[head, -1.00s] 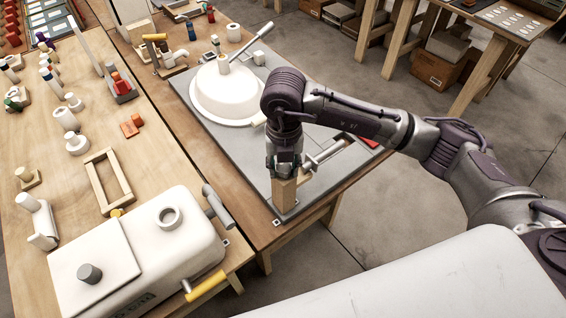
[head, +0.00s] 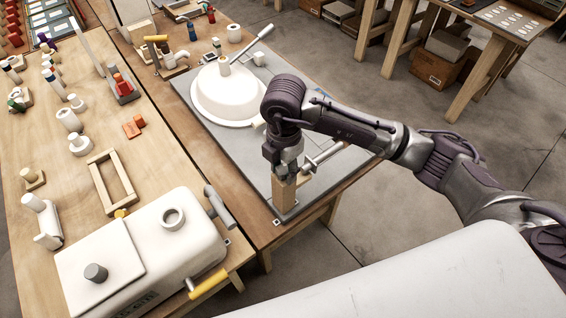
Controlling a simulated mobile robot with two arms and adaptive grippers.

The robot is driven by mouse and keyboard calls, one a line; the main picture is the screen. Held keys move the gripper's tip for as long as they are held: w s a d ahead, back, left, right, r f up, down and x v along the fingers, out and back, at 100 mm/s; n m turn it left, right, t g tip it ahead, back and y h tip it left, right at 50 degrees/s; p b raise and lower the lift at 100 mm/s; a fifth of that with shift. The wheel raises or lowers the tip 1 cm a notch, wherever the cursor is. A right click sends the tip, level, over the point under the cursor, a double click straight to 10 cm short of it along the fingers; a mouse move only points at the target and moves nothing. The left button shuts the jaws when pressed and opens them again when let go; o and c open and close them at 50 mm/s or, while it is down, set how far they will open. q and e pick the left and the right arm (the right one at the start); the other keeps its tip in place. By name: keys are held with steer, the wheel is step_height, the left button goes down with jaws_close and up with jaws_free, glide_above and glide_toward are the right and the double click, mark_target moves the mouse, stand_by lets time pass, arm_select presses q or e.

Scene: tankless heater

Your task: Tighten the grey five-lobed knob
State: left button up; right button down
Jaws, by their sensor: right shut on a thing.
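My right gripper (head: 283,168) points down at the top of an upright wooden post (head: 284,196), near the front corner of the grey board. It is shut on what appears to be the grey five-lobed knob at the top of the post. The fingers hide the knob, so its lobes and how far it sits down cannot be made out. A metal rod with a handle (head: 322,157) sticks out to the right beside the post. My left gripper is not in view.
A white dome with a lever (head: 226,92) stands on the grey board (head: 237,155) behind the gripper. A white tank (head: 150,250) with a grey cylindrical cap (head: 95,272) and yellow handle lies front left. Several small parts and a wooden frame (head: 112,182) cover the left table.

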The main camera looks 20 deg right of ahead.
mark_target(283, 168)
steer(key=shift+s+f, duration=0.15)
steer(key=m+p, duration=0.2)
steer(key=m, duration=0.2)
steer(key=shift+a+m, duration=0.1)
steer(key=shift+m, duration=0.3)
steer(key=m+p, duration=0.1)
steer(key=m, duration=0.1)
steer(key=shift+f+m, duration=0.1)
steer(key=shift+m, duration=0.3)
steer(key=c, duration=0.8)
jaws_free()
steer(key=shift+c, duration=0.2)
steer(key=shift+r+p, duration=2)
steer(key=shift+r, duration=0.65)
